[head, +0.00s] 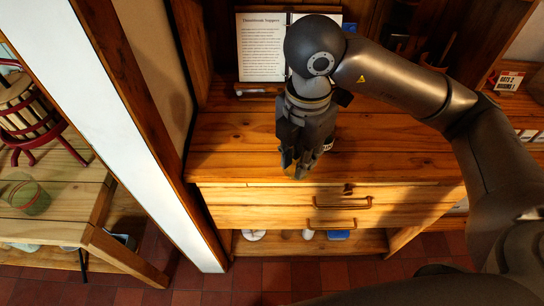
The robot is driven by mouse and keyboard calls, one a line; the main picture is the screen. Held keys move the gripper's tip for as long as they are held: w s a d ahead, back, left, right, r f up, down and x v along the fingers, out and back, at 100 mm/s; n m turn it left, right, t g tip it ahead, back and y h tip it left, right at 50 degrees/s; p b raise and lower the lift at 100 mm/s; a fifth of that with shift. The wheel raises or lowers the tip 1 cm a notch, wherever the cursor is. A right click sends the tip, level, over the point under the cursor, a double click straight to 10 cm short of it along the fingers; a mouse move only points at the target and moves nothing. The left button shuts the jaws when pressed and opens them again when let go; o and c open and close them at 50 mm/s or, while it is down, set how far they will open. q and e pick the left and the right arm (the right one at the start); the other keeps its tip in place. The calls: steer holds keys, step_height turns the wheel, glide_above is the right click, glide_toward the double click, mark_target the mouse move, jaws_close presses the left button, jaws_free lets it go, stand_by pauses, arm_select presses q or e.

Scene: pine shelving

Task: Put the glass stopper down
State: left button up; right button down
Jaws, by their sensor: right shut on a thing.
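My right gripper (300,165) points down over the front edge of the pine cabinet top (235,145), its fingers closed together. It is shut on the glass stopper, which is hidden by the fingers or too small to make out. I cannot tell whether the fingertips touch the wood or hang just in front of the edge. My left gripper is not in view.
A printed sheet (262,60) stands at the back of the cabinet. Below are drawers with handles (340,204) and a low shelf with a blue item (339,235). A white-faced post (120,130) rises at left. The top is bare on both sides of my gripper.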

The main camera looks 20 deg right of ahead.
steer(key=w+f+p, duration=0.1)
steer(key=w+f, duration=0.2)
steer(key=w, duration=0.1)
steer(key=w+f+p, duration=0.1)
steer(key=w+f, duration=0.2)
steer(key=w, duration=0.1)
steer(key=w+f+p, duration=0.1)
steer(key=w+f, duration=0.2)
steer(key=w, duration=0.2)
steer(key=shift+d, duration=0.1)
steer(key=shift+w+f+p, duration=0.35)
steer(key=shift+f+p, duration=0.05)
steer(key=shift+f, duration=0.05)
step_height(320, 180, down, 2)
steer(key=shift+p, duration=0.75)
steer(key=shift+f, duration=0.5)
steer(key=shift+f, duration=0.15)
steer(key=shift+f, duration=0.15)
steer(key=c, duration=1.3)
jaws_free()
